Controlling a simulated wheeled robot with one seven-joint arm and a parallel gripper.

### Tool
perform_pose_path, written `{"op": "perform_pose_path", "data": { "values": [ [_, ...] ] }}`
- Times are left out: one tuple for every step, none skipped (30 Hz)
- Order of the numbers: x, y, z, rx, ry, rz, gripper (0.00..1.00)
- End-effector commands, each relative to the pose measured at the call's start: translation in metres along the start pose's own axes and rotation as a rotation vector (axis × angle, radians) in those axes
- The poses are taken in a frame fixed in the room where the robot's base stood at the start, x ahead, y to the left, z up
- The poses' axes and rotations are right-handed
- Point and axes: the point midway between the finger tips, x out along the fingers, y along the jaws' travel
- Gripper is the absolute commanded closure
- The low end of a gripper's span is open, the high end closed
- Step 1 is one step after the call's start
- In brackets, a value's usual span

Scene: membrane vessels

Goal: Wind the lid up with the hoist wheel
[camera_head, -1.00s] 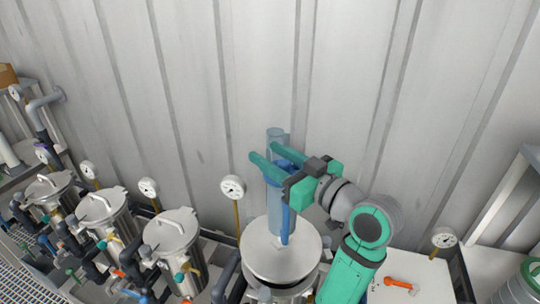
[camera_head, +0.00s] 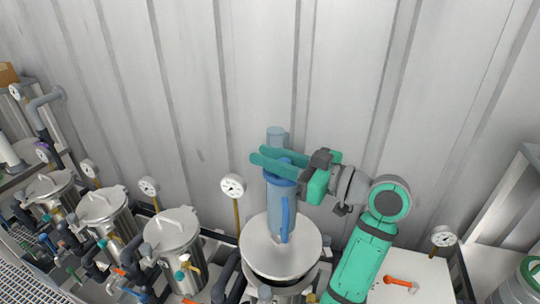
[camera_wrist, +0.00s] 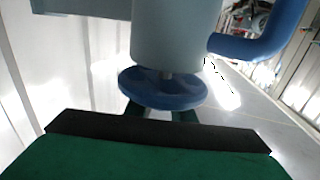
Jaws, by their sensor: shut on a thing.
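The lid (camera_head: 262,254) is a round steel disc over the vessel (camera_head: 292,291) in the head view. A dark gap shows between them, and the lid looks level. Above the lid stands a blue-grey hoist column (camera_head: 281,218) with a blue bent handle (camera_head: 286,212). The blue hoist wheel (camera_wrist: 162,92) is a disc on a short shaft under a grey housing in the wrist view. In the head view my fingers partly hide the wheel. My gripper (camera_head: 259,154) comes from the right, its two teal fingers shut on the wheel. Their tips reach past it to the left.
Several lidded steel vessels (camera_head: 172,232) with pipes and valves stand to the left. A pressure gauge (camera_head: 232,186) on a thin post is close left of the column. A ribbed wall (camera_head: 180,90) is behind. A white surface with an orange-handled valve (camera_head: 402,282) lies at right.

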Motion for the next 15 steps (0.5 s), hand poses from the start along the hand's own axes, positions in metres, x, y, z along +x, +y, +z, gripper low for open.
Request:
{"op": "perform_pose_path", "data": {
  "values": [
    [0.0020,-0.0017,0.0006,0.000,-0.003,-0.019,1.00],
    [0.0018,-0.0022,0.0005,0.000,-0.002,-0.024,1.00],
    [0.0017,-0.0025,0.0005,-0.001,-0.002,-0.029,1.00],
    [0.0016,-0.0026,0.0005,-0.001,-0.002,-0.030,1.00],
    [0.0016,-0.0027,0.0005,-0.001,-0.002,-0.031,1.00],
    [0.0016,-0.0028,0.0005,-0.002,-0.002,-0.030,1.00],
    [0.0016,-0.0028,0.0005,-0.002,-0.002,-0.030,1.00],
    [0.0015,-0.0028,0.0006,-0.002,-0.002,-0.030,1.00],
    [0.0015,-0.0029,0.0005,-0.002,-0.002,-0.030,1.00],
    [0.0015,-0.0029,0.0006,-0.002,-0.002,-0.030,1.00],
    [0.0015,-0.0029,0.0006,-0.002,-0.002,-0.030,1.00],
    [0.0015,-0.0029,0.0006,-0.002,-0.002,-0.029,0.71],
    [0.0015,-0.0028,0.0006,-0.001,-0.002,-0.029,0.64],
    [0.0014,-0.0027,0.0005,-0.001,-0.002,-0.029,0.59],
    [0.0012,-0.0026,0.0005,-0.001,-0.001,-0.028,0.59]
  ]
}}
